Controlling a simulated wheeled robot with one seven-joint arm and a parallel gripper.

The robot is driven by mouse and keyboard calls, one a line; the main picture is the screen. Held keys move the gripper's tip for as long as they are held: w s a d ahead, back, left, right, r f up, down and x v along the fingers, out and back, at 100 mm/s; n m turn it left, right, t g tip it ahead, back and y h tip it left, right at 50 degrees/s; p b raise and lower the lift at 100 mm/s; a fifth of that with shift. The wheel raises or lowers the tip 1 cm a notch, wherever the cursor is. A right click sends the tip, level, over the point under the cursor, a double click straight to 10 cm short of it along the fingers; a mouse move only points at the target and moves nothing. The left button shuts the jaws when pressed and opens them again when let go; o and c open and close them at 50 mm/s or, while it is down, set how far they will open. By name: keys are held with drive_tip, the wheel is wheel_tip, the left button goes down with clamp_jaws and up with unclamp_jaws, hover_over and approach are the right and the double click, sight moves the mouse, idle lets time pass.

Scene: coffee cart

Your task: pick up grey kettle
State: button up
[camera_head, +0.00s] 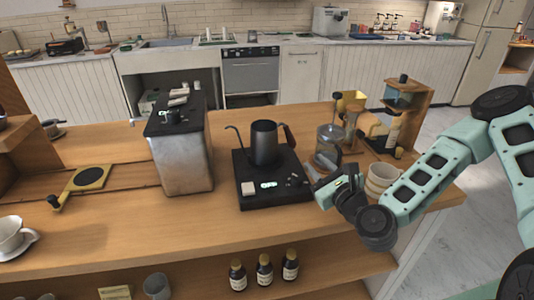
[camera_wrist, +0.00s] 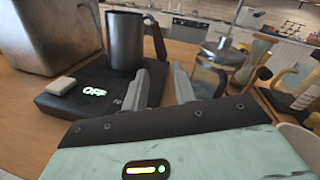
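The grey kettle (camera_head: 264,143) is dark, with a thin curved spout on its left and a reddish-brown handle on its right. It stands upright on a black scale (camera_head: 247,199) on the wooden counter. In the wrist view, the kettle (camera_wrist: 124,42) is ahead and left of my gripper, with its handle near the left finger. The scale (camera_wrist: 60,102) there reads "OFF". My gripper (camera_wrist: 166,78) is open, with a gap between its fingers and nothing in it. In the head view, my gripper (camera_head: 318,178) is right of the scale, apart from the kettle.
A steel box (camera_head: 183,160) stands left of the scale. A glass press (camera_head: 328,147) is close right of the kettle, and also shows in the wrist view (camera_wrist: 212,66). Stacked cups (camera_head: 381,178) sit by my wrist. The counter front (camera_head: 230,232) is clear.

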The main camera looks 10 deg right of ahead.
drive_tip(key=shift+w+a+f+b, duration=0.15)
drive_tip(key=shift+w+f+b, duration=0.25)
drive_tip(key=shift+b, duration=0.65)
approach(291, 138)
drive_tip(key=w, duration=0.4)
drive_tip(key=shift+w+a+p, duration=0.15)
drive_tip(key=shift+a+p, duration=0.2)
drive_tip(key=shift+a, duration=0.05)
drive_tip(key=shift+w+a+p, duration=0.2)
drive_tip(key=shift+w, duration=0.9)
drive_tip(key=shift+w+a+p, duration=0.15)
drive_tip(key=shift+w+a, duration=0.1)
drive_tip(key=shift+w, duration=0.8)
drive_tip(key=shift+w+a+p, duration=0.2)
drive_tip(key=shift+w, duration=0.9)
clamp_jaws()
